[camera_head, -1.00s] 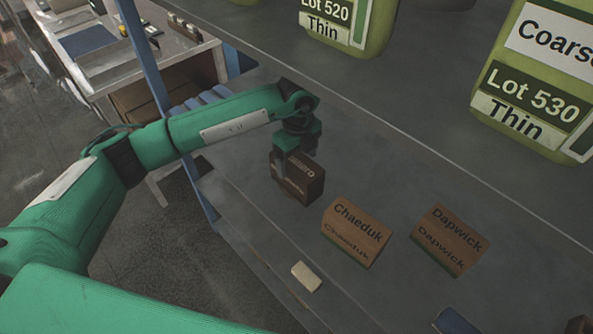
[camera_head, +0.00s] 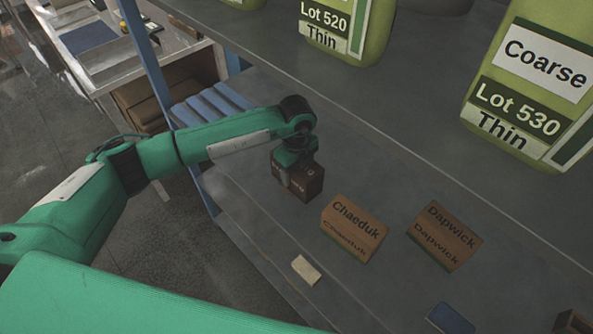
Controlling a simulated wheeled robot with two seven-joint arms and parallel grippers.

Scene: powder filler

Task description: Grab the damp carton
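A dark brown carton (camera_head: 309,186), darker than the other boxes, stands on the grey shelf; its lettering is mostly covered. My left gripper (camera_head: 290,178) is down at this dark carton, with a finger against its near left side. The far finger is hidden, so I cannot tell whether it is closed on the carton. A lighter brown carton marked Chaeduk (camera_head: 352,229) stands to the right of it, and one marked Dapwick (camera_head: 445,236) farther right. My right gripper is not in view.
A pale small block (camera_head: 306,270) and a blue item (camera_head: 450,319) lie near the shelf's front edge. A dark box (camera_head: 574,323) is at the lower right. Large green containers (camera_head: 527,85) stand on the surface behind. A blue post (camera_head: 146,50) rises left of my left gripper.

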